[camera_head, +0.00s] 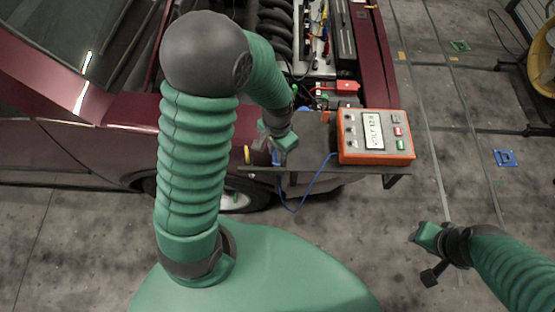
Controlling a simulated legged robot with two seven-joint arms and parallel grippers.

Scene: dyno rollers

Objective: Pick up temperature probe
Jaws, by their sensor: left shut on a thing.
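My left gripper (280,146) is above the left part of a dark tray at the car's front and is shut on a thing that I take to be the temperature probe. A small blue piece of the probe (276,158) shows just below the fingers; the rest is hidden by the gripper. A blue cable (312,187) hangs in a loop below the tray's edge and runs up to the left side of an orange meter box (375,157). My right gripper (420,237) is over the bare floor at the lower right, away from the tray; its fingers are too small to judge.
The dark tray (315,150) carries the orange meter on its right. The dark red car with its open engine bay (318,50) lies behind. A red box (345,87) sits at the bay's front. The floor (460,190) to the right is mostly clear.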

